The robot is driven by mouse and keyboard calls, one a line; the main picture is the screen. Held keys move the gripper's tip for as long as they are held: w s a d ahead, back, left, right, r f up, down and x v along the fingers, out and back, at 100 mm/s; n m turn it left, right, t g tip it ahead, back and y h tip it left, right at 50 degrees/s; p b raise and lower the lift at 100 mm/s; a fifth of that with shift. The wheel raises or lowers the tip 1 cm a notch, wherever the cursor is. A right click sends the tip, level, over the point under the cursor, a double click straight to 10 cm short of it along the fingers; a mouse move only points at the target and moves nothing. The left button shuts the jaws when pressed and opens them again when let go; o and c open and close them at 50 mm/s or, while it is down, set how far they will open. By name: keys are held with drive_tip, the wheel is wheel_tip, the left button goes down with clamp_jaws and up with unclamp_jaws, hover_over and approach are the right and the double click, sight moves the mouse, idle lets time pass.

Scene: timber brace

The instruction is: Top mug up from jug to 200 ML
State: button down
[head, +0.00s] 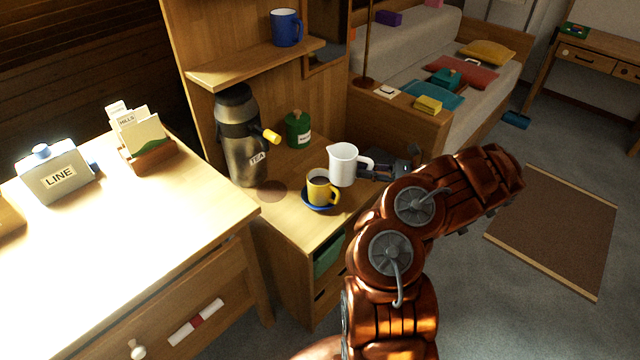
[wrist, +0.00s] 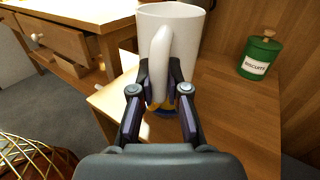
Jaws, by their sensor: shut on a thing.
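The white jug (head: 343,165) is close beside and behind the yellow mug (head: 321,189), nearly upright in the head view. My gripper (head: 374,168) is shut on the jug's handle. In the wrist view my gripper's fingers (wrist: 160,82) are on either side of the handle, with the jug (wrist: 185,30) just beyond. The mug stands on a blue saucer (head: 318,207) on the wooden counter. The mug is mostly hidden behind the jug in the wrist view. I cannot tell whether the jug's base touches the counter, nor read the mug's level.
A steel tea dispenser (head: 245,145) with a yellow handle stands left of the mug on the counter (head: 285,220). A green biscuits canister (head: 298,130) stands behind. A blue mug (head: 286,27) sits on the shelf above. A bright table (head: 120,235) is at the left.

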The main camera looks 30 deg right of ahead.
sight(368, 163)
drive_tip(key=shift+r, duration=0.2)
drive_tip(key=shift+r+p, duration=1.15)
drive_tip(key=shift+r, duration=0.35)
drive_tip(key=shift+f, duration=0.1)
